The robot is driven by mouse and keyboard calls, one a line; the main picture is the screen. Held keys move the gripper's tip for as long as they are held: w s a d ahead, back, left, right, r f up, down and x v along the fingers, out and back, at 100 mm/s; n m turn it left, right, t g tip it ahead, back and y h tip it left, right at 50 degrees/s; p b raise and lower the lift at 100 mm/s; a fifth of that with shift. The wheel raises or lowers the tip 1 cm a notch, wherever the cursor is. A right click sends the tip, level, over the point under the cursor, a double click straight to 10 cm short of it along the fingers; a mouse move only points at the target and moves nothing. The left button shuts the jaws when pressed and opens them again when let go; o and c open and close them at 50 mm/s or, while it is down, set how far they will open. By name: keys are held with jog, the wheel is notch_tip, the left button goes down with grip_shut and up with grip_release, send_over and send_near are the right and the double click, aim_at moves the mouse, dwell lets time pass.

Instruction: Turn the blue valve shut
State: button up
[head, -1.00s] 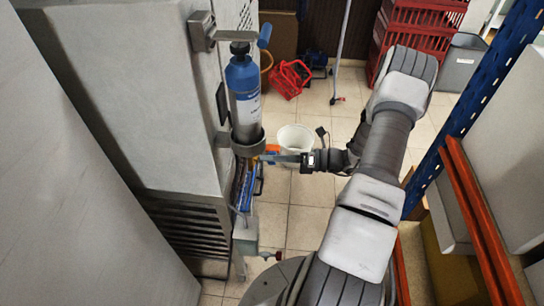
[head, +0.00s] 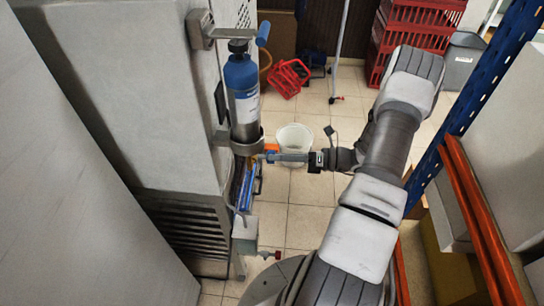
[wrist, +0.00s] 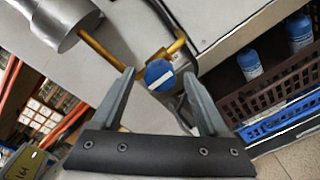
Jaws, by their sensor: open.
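The blue valve (wrist: 158,74) shows in the wrist view as a round blue face with a white diagonal bar. It sits on a brass pipe (wrist: 175,48) against a pale panel. My gripper (wrist: 159,80) is open, with one finger to each side of the valve. I cannot tell whether a finger touches it. In the head view my gripper (head: 279,156) points left at the cabinet side, just below the bottle's holder. The valve's blue face cannot be made out there.
A blue-capped grey bottle (head: 243,95) stands in a ring holder (head: 247,145) on the cabinet (head: 120,90), close above my gripper. A white bucket (head: 295,137) is on the floor behind. A blue and orange rack (head: 465,120) bounds the right side.

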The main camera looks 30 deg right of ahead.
jog(key=b+v, duration=0.1)
jog(key=v, duration=1.4)
jog(key=shift+d+r, duration=0.1)
